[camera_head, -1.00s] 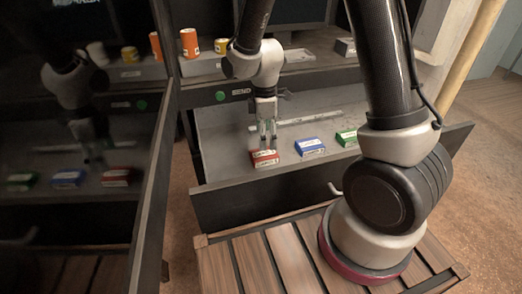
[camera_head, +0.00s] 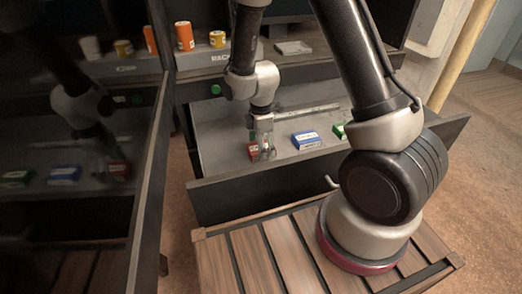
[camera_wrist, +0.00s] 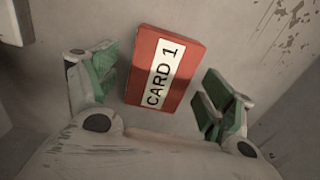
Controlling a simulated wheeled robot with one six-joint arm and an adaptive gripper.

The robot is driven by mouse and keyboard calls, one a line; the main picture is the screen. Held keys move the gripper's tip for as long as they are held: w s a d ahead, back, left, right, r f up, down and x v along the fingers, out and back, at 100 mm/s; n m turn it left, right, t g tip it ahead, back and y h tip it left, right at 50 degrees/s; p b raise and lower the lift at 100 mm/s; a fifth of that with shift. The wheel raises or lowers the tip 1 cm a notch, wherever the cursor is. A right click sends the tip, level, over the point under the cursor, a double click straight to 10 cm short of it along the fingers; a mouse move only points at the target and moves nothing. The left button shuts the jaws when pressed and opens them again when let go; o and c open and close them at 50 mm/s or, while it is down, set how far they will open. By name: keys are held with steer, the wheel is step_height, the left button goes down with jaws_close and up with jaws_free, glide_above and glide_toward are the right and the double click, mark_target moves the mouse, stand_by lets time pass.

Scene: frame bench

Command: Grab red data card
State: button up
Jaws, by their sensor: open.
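The red data card (camera_wrist: 183,62), with a white label reading "CARD 1", lies flat in the open drawer. In the wrist view it sits between the two green-padded fingers of my gripper (camera_wrist: 153,90), with a gap on each side, tilted slightly to the right. In the head view my gripper (camera_head: 263,146) is low over the red card (camera_head: 253,152) and hides part of it. My gripper is open and holds nothing.
A blue card (camera_head: 306,139) lies to the right of the red one, and a green card (camera_head: 339,131) is partly hidden behind my arm. The drawer front (camera_head: 262,176) stands nearest. Orange and yellow containers (camera_head: 184,36) stand on the shelf above. A dark glossy panel (camera_head: 75,200) is at left.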

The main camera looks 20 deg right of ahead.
steer(key=c, duration=1.1)
steer(key=shift+c, duration=0.2)
